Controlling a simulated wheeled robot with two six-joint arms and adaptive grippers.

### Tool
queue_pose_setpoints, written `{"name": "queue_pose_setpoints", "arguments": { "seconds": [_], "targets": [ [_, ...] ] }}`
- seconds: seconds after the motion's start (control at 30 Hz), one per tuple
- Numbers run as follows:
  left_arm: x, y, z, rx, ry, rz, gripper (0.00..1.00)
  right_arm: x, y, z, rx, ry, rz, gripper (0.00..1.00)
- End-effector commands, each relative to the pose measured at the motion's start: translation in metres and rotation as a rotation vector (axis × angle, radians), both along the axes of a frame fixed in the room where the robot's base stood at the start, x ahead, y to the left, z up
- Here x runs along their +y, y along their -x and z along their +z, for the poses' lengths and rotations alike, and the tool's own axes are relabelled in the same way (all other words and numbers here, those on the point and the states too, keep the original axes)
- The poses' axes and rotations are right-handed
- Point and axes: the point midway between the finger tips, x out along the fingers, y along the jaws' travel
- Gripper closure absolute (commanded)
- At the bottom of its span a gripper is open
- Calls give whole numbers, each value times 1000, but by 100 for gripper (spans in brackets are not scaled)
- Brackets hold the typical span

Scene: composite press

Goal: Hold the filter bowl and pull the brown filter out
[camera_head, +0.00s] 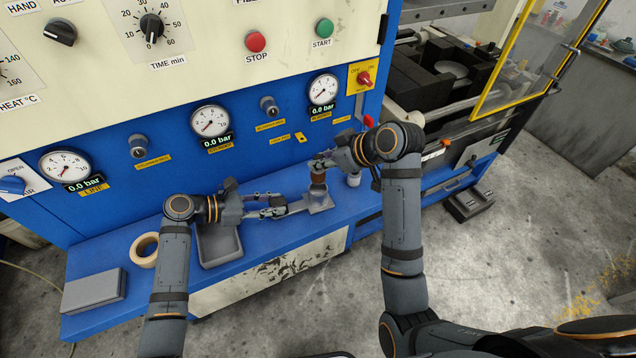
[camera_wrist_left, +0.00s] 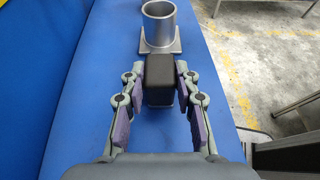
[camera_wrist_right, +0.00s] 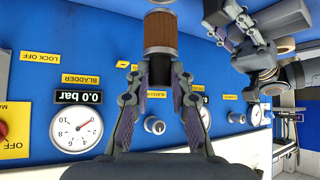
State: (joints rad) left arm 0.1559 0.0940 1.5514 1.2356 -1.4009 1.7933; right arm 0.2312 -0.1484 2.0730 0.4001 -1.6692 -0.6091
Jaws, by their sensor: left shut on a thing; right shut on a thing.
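The filter bowl (camera_head: 318,198) is a grey metal cup on a square plate, upright on the blue ledge. In the left wrist view the bowl (camera_wrist_left: 160,25) has an open top, and I see no brown inside. My left gripper (camera_head: 277,208) is shut on the bowl's dark block-shaped handle (camera_wrist_left: 160,78). The brown filter (camera_head: 318,178) is upright above the bowl in the head view.
A grey tray (camera_head: 238,262), a tape roll (camera_head: 144,250) and a grey flat box (camera_head: 93,290) are on the ledge to the left. A small white-topped container (camera_head: 354,180) stands right of the bowl. The blue gauge panel (camera_head: 180,180) rises behind.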

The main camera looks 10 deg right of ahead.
Motion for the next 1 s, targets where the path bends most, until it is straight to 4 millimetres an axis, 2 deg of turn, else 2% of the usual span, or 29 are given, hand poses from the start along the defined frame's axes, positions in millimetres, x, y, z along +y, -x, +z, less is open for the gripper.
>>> {"name": "queue_pose_setpoints", "arguments": {
  "seconds": [0.27,0.3,0.5,0.83,1.0],
  "targets": [
    [0,0,0,0,0,0,100,0,0,2,1,-1,-1,100],
    [0,0,0,0,0,0,67,0,0,2,1,-1,-1,100],
    [0,0,0,0,0,0,43,0,0,2,1,-1,-1,100],
    [5,1,1,0,-1,1,43,0,0,2,1,-1,-1,100],
    [34,8,13,-2,-8,-1,43,0,0,2,1,-1,-1,100]
  ]
}}
